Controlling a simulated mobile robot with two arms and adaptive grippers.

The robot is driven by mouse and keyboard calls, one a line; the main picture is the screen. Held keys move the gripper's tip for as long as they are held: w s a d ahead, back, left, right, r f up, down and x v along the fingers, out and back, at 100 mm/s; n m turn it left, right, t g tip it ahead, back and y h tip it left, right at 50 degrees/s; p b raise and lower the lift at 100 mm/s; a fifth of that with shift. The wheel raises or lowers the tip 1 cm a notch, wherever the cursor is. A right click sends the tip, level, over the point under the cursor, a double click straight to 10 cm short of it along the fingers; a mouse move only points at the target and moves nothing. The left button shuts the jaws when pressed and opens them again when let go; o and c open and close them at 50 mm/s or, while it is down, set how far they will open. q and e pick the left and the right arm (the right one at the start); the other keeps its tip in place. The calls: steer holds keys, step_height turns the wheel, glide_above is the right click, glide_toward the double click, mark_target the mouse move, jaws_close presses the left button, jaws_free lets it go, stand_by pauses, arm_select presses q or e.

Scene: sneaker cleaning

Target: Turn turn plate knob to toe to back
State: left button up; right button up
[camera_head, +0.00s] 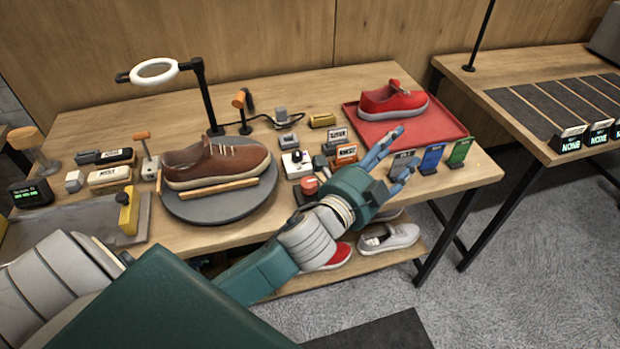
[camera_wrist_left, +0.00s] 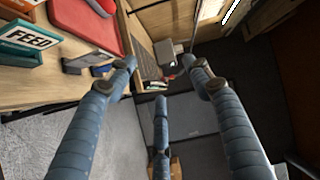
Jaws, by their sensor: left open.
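My left gripper (camera_head: 398,148) is open and empty, right of these and near the coloured cards at the table's front edge. The left wrist view shows its spread fingers (camera_wrist_left: 160,72) with nothing between them. My right gripper is not in view.
A red sneaker (camera_head: 392,100) lies on a red tray (camera_head: 440,130) at the right. Blue and green cards (camera_head: 459,151) stand by the front edge. A ring lamp (camera_head: 154,71) stands behind the plate. Labelled blocks (camera_head: 109,175) crowd the left.

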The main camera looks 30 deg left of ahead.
arm_select(q)
steer(key=d+r+m+h, duration=1)
steer(key=r+m, duration=0.3)
steer(key=m, duration=0.2)
steer(key=s+d+f+m+g+h, duration=0.25)
steer(key=s+d+m+g, duration=0.35)
steer(key=m, duration=0.5)
steer(key=s+d+f+m+g+h, duration=0.15)
steer(key=d+m+g+h, duration=0.25)
steer(key=m+g, duration=0.6)
steer(key=m+g+y, duration=0.2)
steer(key=m+y, duration=1.3)
steer(key=y, duration=0.4)
glide_above(309, 181)
step_height(309, 181, down, 12)
step_height(309, 181, down, 10)
steer(key=shift+f+p, duration=0.1)
steer(key=shift+p, duration=1.05)
